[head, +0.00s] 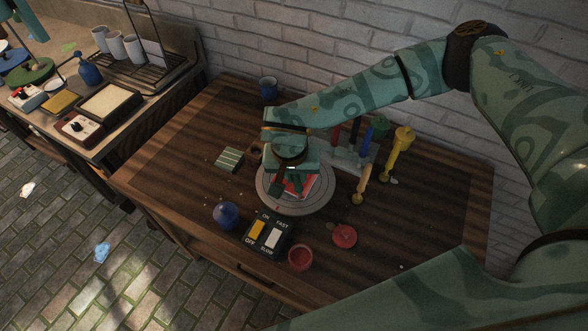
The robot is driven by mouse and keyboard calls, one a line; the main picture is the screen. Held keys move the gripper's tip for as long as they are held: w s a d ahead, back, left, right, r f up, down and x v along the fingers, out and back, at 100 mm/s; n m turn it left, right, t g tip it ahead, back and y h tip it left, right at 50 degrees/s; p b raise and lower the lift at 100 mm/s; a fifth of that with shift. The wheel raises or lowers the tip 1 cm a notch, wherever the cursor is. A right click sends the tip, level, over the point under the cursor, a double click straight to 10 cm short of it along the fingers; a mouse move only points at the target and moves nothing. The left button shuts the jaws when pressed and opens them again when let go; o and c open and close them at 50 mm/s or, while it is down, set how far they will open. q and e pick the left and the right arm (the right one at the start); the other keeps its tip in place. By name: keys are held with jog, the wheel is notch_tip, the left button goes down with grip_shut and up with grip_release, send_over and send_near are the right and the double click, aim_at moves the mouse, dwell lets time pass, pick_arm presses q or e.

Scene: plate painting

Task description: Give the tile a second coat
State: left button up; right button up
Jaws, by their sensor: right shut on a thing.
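A tile (304,184) with red and white on its top lies on the round grey turntable (314,205) in the middle of the wooden table. My right gripper (286,188) points down just over the tile. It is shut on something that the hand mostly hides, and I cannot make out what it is. Whether that thing touches the tile is also hidden. A small open pot of red paint (300,258) stands at the front, with a red round lid or dish (344,236) beside it. My left gripper is not in view.
A switch box (265,236) and a blue round jar (226,214) stand in front of the turntable. A rack (345,153) with coloured handles and upright yellow tools (400,143) stand behind right. A striped green block (229,160) lies left. A side bench (150,94) holds cups.

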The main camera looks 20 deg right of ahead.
jog(key=shift+w, duration=0.1)
jog(key=w+d, duration=0.7)
jog(key=d, duration=0.1)
dwell(1.1)
jog(key=shift+a+r, duration=0.1)
jog(key=shift+r, duration=0.05)
notch_tip(320, 180, up, 6)
jog(key=p, duration=0.5)
dwell(0.7)
